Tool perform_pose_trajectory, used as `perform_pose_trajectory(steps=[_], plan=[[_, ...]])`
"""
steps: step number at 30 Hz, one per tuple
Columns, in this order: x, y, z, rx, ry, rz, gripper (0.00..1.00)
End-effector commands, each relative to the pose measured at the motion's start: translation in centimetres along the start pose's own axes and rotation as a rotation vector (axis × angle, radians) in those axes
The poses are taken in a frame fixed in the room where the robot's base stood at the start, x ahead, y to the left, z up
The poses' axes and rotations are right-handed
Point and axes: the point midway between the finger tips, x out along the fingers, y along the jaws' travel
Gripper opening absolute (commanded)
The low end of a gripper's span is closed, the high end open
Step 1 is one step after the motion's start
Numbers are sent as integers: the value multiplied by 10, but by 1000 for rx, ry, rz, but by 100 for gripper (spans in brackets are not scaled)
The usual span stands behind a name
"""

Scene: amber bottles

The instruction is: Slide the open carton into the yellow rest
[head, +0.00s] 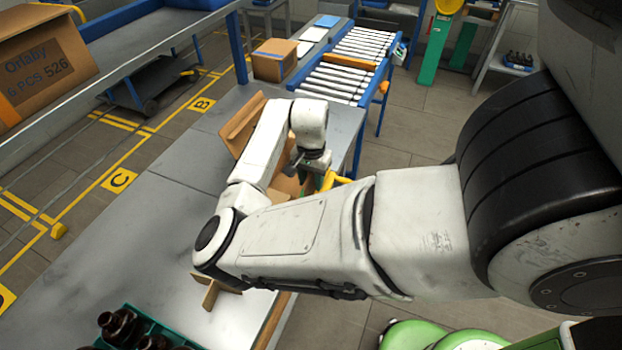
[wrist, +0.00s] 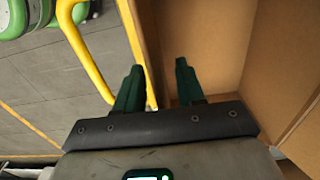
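The open carton (head: 286,184) is brown cardboard and stands on the grey table, with a flap (head: 238,125) raised at its far left. My arm hides much of it. In the wrist view the carton's inside (wrist: 215,40) fills the upper right. The yellow rest (head: 335,180) shows as a bent yellow bar at the table's right edge, and it is left of the carton in the wrist view (wrist: 88,62). My gripper (wrist: 159,66) has its green fingers apart at the carton's near wall, one on each side of its edge. In the head view my gripper (head: 312,168) is low at the carton.
A green crate of brown bottles (head: 125,325) is at the near left. A closed box (head: 273,60) stands at the table's far end, beside a roller conveyor (head: 345,75). The table's left part (head: 130,230) is clear. A shelf with a labelled box (head: 45,65) is upper left.

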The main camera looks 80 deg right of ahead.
Motion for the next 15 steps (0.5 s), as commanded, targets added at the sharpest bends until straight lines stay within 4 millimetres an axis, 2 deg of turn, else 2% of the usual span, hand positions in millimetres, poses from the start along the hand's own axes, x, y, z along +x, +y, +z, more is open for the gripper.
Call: perform_pose_trajectory(steps=[8, 11, 15], plan=[[-5, 0, 0, 1, 1, -1, 38], [-16, 0, -1, 2, 2, -2, 38], [-43, 0, -1, 2, 3, -2, 38]])
